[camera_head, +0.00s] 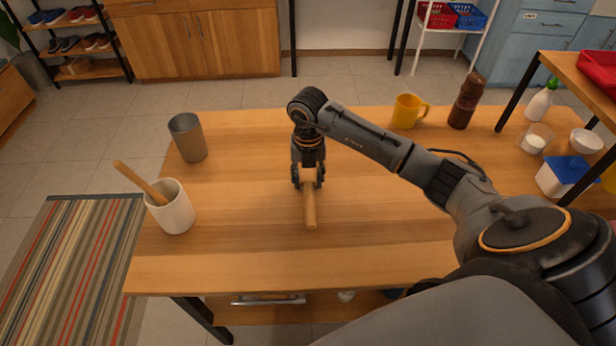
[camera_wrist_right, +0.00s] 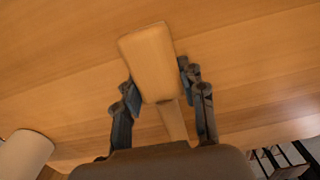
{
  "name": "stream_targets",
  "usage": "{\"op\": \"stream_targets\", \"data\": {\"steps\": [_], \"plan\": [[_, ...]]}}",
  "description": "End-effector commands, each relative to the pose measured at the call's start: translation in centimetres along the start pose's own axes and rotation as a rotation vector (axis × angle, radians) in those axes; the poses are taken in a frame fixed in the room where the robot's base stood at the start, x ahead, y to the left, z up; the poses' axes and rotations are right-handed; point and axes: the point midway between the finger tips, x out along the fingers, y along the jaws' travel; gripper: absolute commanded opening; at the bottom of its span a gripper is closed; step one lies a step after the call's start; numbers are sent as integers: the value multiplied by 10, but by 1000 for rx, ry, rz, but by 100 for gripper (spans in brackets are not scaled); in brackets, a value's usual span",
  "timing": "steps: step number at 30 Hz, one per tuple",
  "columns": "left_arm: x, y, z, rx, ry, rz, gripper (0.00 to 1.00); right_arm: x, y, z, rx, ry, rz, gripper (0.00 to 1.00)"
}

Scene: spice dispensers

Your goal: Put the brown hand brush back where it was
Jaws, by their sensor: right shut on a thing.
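The brown hand brush (camera_head: 310,207) is at the middle of the wooden table (camera_head: 240,255), with its light wooden handle pointing toward the front edge. My right gripper (camera_head: 308,178) is over it, pointing down, and is shut on it. In the right wrist view the brush (camera_wrist_right: 148,58) shows a broad wooden block and a narrower handle, between the two fingers of the gripper (camera_wrist_right: 160,98). Its bristles are not visible. I cannot tell whether it touches the table. My left gripper is not in view.
A white crock (camera_head: 172,210) with a wooden utensil and a grey cup (camera_head: 188,140) stand at the left. A yellow mug (camera_head: 407,111) and a brown pepper mill (camera_head: 465,102) stand at the back right. The table's front middle is clear.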

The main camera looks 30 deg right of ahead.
Motion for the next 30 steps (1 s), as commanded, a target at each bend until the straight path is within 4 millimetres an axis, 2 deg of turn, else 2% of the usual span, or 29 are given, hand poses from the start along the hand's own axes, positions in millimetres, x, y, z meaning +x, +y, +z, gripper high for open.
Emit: {"op": "stream_targets", "data": {"steps": [3,4,6,7,15,20,23,30], "plan": [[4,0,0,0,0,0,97,4,0,0,0,0,0,2],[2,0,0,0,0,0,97,3,0,0,0,0,0,47],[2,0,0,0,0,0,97,3,0,0,0,0,0,61],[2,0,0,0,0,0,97,3,0,0,0,0,0,63],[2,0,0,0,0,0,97,2,0,0,0,0,0,63],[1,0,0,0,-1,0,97,-7,0,1,0,-3,2,63],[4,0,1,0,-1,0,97,-24,1,1,-1,-5,3,63],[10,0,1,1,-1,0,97,-77,0,1,0,-5,2,63]]}}
